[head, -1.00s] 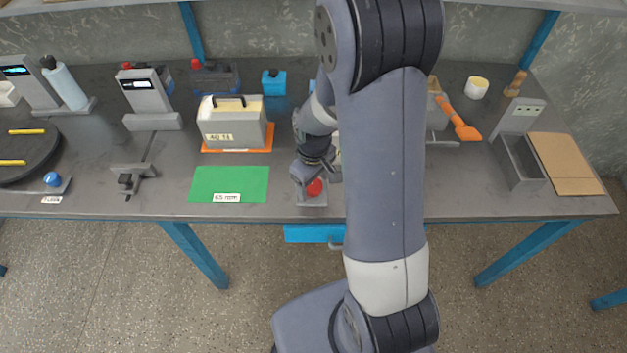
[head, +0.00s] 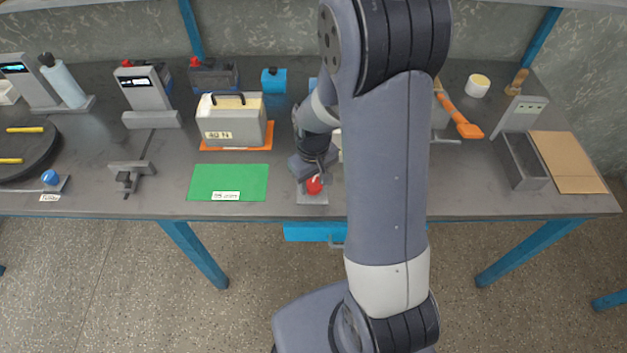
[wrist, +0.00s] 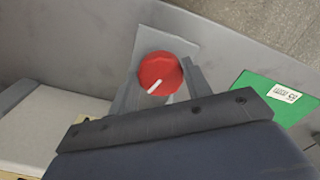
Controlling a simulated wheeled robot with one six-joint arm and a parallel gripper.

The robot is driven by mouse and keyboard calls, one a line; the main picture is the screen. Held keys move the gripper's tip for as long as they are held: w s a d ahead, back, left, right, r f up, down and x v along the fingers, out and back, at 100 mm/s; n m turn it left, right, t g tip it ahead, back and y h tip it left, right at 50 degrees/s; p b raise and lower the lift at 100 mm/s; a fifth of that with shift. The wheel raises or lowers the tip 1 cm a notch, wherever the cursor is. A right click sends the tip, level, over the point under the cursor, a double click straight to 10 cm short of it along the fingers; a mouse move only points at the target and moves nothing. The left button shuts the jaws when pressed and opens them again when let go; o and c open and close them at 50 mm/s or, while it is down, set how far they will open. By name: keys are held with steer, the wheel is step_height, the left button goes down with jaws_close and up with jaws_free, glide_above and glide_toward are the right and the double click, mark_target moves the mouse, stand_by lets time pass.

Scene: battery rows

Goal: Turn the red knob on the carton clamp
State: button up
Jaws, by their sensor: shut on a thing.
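The red knob (head: 314,186) sits on a grey plate (head: 312,199) near the front edge of the bench. In the wrist view the red knob (wrist: 160,70) is round with a white pointer line towards its lower left. My gripper (wrist: 161,82) is shut on the knob, with one grey finger on each side of it. In the head view my gripper (head: 313,170) comes down over the knob from behind. My arm hides the bench just right of it, so the rest of the carton clamp cannot be made out.
A green mat (head: 228,182) lies left of the knob. Behind it a grey case (head: 231,126) stands on an orange mat. A blue knob (head: 49,178) is far left. A grey bin (head: 521,165) and a brown board (head: 566,163) are at right.

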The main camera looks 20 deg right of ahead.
mark_target(314, 183)
steer(key=shift+m, duration=0.6)
steer(key=o, duration=1)
step_height(314, 183, up, 11)
steer(key=shift+f, duration=0.1)
stand_by(0.4)
